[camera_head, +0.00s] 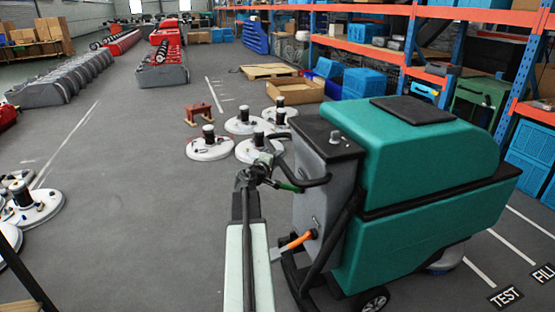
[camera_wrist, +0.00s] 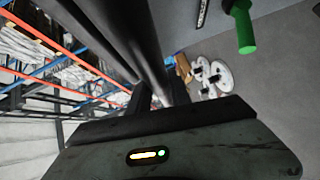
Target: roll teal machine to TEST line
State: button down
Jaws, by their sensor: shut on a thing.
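The teal machine (camera_head: 420,220) stands upright on its wheels at the right of the head view, its grey rear panel and black handlebar (camera_head: 312,182) towards my arm. My gripper (camera_head: 264,166) is at the left end of this handlebar and shut on it; the exact contact is small and partly hidden. In the wrist view, dark bars run up from my gripper (camera_wrist: 150,100), and a green grip (camera_wrist: 240,28) shows at upper right. The TEST label (camera_head: 506,296) and a white floor line (camera_head: 478,272) lie right of the machine, near its front underside.
A FILL label (camera_head: 543,272) and more white lines lie farther right, before blue-orange shelves (camera_head: 535,110). White round brush discs (camera_head: 209,148) lie behind the handlebar, near a red stand (camera_head: 198,113). More discs (camera_head: 32,207) lie at left. Floor at left centre is clear.

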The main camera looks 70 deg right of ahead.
dwell(0.7)
jog(key=shift+w+a, duration=0.85)
jog(key=shift+w, duration=0.1)
jog(key=c, duration=1.2)
grip_release()
jog(key=shift+d, duration=0.1)
jog(key=a, duration=0.5)
jog(key=a+r+p, duration=0.1)
jog(key=a, duration=0.1)
jog(key=shift+w+a, duration=0.25)
jog(key=shift+a, duration=0.05)
